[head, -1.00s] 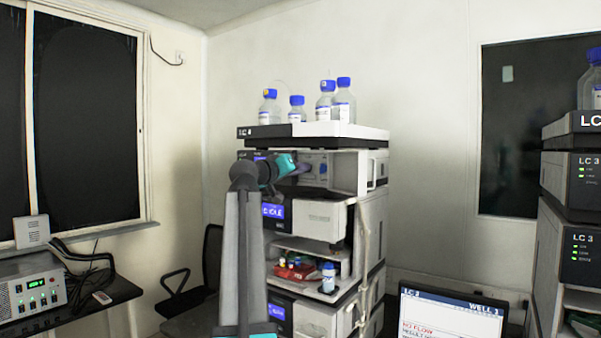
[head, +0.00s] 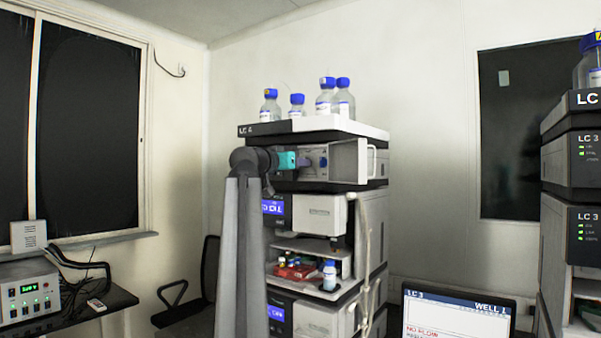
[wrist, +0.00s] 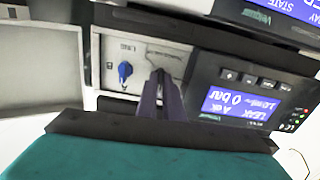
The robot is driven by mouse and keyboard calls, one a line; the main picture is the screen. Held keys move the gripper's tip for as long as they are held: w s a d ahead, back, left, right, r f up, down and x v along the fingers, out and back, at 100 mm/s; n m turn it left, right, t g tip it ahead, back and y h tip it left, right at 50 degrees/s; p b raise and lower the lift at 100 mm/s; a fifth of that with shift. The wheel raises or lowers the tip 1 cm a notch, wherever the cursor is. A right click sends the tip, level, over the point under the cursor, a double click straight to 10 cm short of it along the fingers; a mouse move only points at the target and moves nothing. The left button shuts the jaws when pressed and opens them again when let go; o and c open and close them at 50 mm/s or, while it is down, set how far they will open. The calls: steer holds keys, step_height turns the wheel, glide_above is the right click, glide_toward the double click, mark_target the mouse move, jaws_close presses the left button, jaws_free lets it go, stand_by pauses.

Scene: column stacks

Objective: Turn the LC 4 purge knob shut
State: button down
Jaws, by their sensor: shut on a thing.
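The LC 4 stack (head: 341,133) stands in the middle of the head view. Its upper module has an open front with a pale panel (wrist: 143,52). My gripper (head: 303,162) is at this panel, its teal wrist pointing right. In the wrist view my gripper (wrist: 161,76) has its dark fingers close together against the panel. It is shut on the purge knob, which the fingers hide almost fully. A separate blue knob (wrist: 124,72) sits just left of the fingers, apart from them; it also shows in the head view (head: 323,162).
A lit blue display (wrist: 238,104) reads LEAK, right of the fingers. An opened door (head: 349,162) stands right of the panel. Several blue-capped bottles (head: 327,100) stand on top of the stack. The LC 3 stack (head: 569,180) and a monitor (head: 457,310) are at right.

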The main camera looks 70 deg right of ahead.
steer(key=shift+r+m+b, duration=0.15)
steer(key=shift+m+b, duration=0.25)
steer(key=c, duration=1.9)
jaws_free()
steer(key=shift+a, duration=0.1)
steer(key=shift+w+a+f, duration=0.2)
steer(key=shift+a, duration=0.35)
steer(key=b+v, duration=0.2)
steer(key=v, duration=1)
steer(key=shift+a, duration=0.25)
steer(key=shift+r, duration=0.1)
